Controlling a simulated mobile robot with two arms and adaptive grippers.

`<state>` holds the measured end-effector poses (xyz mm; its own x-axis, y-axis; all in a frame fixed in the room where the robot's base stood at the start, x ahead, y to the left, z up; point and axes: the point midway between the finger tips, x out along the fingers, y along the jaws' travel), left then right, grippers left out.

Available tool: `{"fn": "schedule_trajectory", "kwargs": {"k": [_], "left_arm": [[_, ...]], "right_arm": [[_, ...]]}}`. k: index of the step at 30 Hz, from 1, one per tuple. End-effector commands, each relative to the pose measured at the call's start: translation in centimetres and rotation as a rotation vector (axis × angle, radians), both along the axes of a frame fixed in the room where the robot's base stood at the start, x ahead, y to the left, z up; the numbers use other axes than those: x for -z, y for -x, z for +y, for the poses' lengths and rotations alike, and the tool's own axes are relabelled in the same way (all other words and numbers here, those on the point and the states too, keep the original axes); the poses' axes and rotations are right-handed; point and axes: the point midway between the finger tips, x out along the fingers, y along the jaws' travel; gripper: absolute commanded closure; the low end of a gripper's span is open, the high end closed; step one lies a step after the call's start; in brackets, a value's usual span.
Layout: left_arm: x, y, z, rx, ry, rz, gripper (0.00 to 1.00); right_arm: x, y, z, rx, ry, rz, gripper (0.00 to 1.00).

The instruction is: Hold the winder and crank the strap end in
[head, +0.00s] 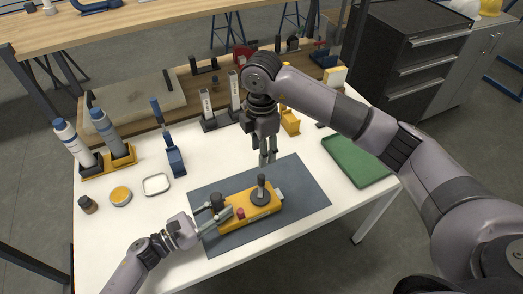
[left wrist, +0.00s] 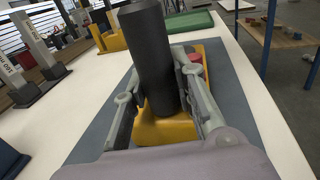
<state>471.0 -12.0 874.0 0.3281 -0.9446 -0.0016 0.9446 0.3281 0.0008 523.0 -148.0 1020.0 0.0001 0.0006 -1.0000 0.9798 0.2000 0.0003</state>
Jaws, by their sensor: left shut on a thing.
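The yellow winder (head: 236,214) lies on the dark grey mat (head: 308,183) at the table's front. A dark crank with an upright knob (head: 262,184) sits on its top right part, and a red button (head: 240,213) sits left of that. A small pale piece (head: 279,193) shows at its right end; I cannot tell if it is the strap end. My left gripper (head: 214,208) is shut on the winder's black grip (left wrist: 154,55), with a finger on each side in the left wrist view. My right gripper (head: 266,160) hangs above and behind the crank knob, apart from it; its finger gap is unclear.
A green tray (head: 358,160) lies at the right. Upright black-based holders (head: 207,114) stand behind.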

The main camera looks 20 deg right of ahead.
Motion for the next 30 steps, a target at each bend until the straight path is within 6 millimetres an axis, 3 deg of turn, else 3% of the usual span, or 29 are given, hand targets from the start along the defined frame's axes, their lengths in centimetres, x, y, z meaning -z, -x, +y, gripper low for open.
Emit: {"fn": "schedule_trajectory", "kwargs": {"k": [4, 5, 14, 24, 30], "left_arm": [[0.1, 0.0, 0.1, -0.001, -0.002, 0.001, 1.00], [0.1, 0.0, 0.1, -0.001, -0.002, 0.001, 0.73], [0.0, 0.0, 0.0, 0.000, -0.001, 0.000, 0.53], [0.0, 0.0, 0.1, 0.000, 0.000, 0.000, 0.52], [0.1, 0.9, 2.5, -0.001, -0.003, 0.001, 0.52]], "right_arm": [[0.0, 0.0, 0.0, 0.001, 0.000, 0.000, 0.60], [0.1, 0.0, 0.0, 0.001, 0.000, 0.000, 0.60], [0.1, 0.0, 0.0, 0.001, 0.000, 0.000, 0.60], [0.1, 0.0, 0.0, 0.001, 0.000, 0.000, 0.60], [0.1, 0.0, 0.0, 0.001, 0.000, 0.000, 0.60]]}}
